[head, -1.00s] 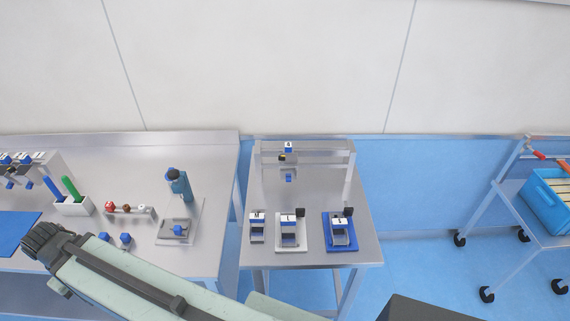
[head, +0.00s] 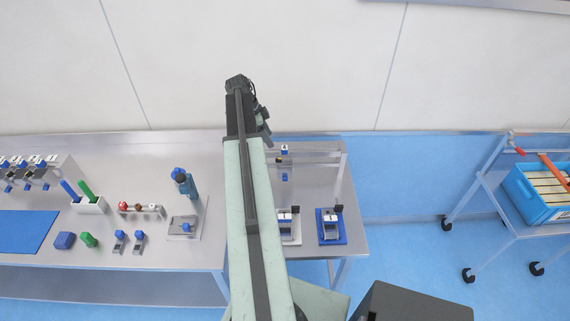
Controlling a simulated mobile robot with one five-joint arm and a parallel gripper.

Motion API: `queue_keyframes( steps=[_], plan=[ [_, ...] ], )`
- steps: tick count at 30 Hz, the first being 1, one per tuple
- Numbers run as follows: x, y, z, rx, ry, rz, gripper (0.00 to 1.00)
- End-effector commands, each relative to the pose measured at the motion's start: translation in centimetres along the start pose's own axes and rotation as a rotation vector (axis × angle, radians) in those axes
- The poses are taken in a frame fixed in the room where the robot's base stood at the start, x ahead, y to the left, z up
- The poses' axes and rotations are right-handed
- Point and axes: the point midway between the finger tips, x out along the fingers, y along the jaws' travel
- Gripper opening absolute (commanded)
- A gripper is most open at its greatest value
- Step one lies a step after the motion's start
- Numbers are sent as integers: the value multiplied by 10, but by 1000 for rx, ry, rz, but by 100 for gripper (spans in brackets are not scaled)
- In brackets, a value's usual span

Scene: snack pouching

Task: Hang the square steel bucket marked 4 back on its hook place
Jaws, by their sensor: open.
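My gripper (head: 240,84) is at the far end of my raised arm, held up in front of the white wall and empty as far as I can see. Small steel buckets with blue parts and white number tags hang in a row on a rack (head: 28,168) at far left. One tagged piece (head: 284,165) hangs on the frame of the small steel table. Two more tagged steel containers stand there, one on a white base (head: 289,226) and one on a blue base (head: 331,225). The numbers are too small to read surely, so I cannot tell which is marked 4.
The left bench (head: 150,170) holds a blue mat (head: 25,232), a white holder (head: 90,206), a blue-capped bottle (head: 184,183) and small blue and green pieces. My arm covers part of the small table. A cart with a blue crate (head: 535,190) stands at right.

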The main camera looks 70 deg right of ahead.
Motion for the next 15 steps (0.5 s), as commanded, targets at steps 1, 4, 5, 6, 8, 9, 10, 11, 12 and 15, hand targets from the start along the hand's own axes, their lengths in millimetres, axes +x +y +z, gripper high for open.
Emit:
queue_keyframes(
  steps=[1,4,5,6,8,9,10,11,12,15],
  plan=[
    [6,-3,-19,61,8,12,53],
    [12,-3,-37,129,18,22,53],
    [13,-2,-39,136,19,23,53],
    [14,-2,-40,139,20,23,53],
    [17,-2,-38,138,20,23,53],
    [21,-2,-38,137,20,23,53],
    [25,-1,-37,137,20,23,53],
    [30,-1,-37,137,20,23,53],
    [35,-1,-37,137,19,23,53],
    [42,-1,-37,135,19,22,53]
  ],
)
